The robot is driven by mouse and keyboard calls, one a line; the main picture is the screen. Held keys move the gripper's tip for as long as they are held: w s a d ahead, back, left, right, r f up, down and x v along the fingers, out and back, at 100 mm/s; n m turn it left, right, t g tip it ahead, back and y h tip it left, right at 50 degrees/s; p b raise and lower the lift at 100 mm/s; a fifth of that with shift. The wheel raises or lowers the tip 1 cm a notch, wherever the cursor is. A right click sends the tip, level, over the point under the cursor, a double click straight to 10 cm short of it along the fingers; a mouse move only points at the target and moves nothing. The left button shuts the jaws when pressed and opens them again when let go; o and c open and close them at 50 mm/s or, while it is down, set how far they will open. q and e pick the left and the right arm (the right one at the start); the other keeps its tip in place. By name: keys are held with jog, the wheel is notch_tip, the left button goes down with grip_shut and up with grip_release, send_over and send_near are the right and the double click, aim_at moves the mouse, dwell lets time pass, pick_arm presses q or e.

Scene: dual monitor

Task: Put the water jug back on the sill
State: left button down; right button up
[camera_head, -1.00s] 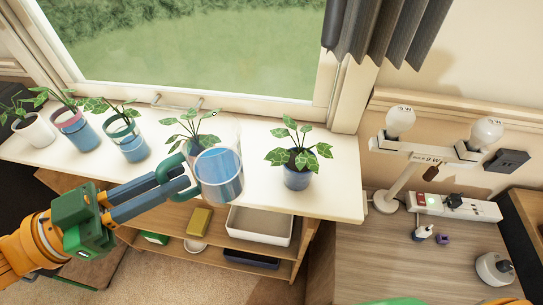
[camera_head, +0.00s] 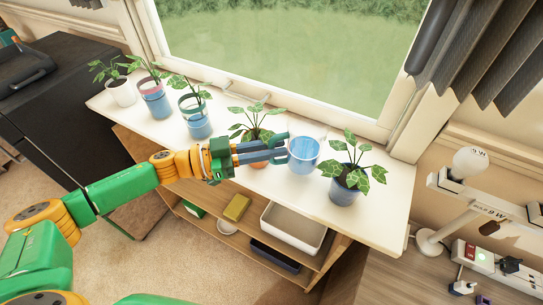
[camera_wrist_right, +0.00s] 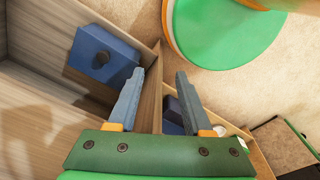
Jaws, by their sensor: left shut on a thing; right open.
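The water jug (camera_head: 304,155), clear with blue water in it, is at the white sill (camera_head: 375,226), between two potted plants. It looks upright; I cannot tell whether its base touches the sill. My left gripper (camera_head: 281,150) reaches in from the left and is shut on the jug's handle, which the fingers mostly hide. My right gripper (camera_wrist_right: 155,98) shows in the right wrist view, open and empty, over a wooden piece of furniture.
A plant in a blue pot (camera_head: 345,188) stands close right of the jug, and one in a terracotta pot (camera_head: 257,150) stands behind my left gripper. Several more pots line the left sill. Below is a shelf with a white tray (camera_head: 293,227).

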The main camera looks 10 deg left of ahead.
aim_at(272, 162)
pick_arm(q)
notch_tip(272, 162, down, 3)
jog(key=shift+s+r, duration=0.1)
jog(key=shift+r, duration=0.1)
jog(key=shift+f, duration=0.2)
jog(key=c, duration=1.1)
grip_release()
jog(key=shift+c, duration=0.2)
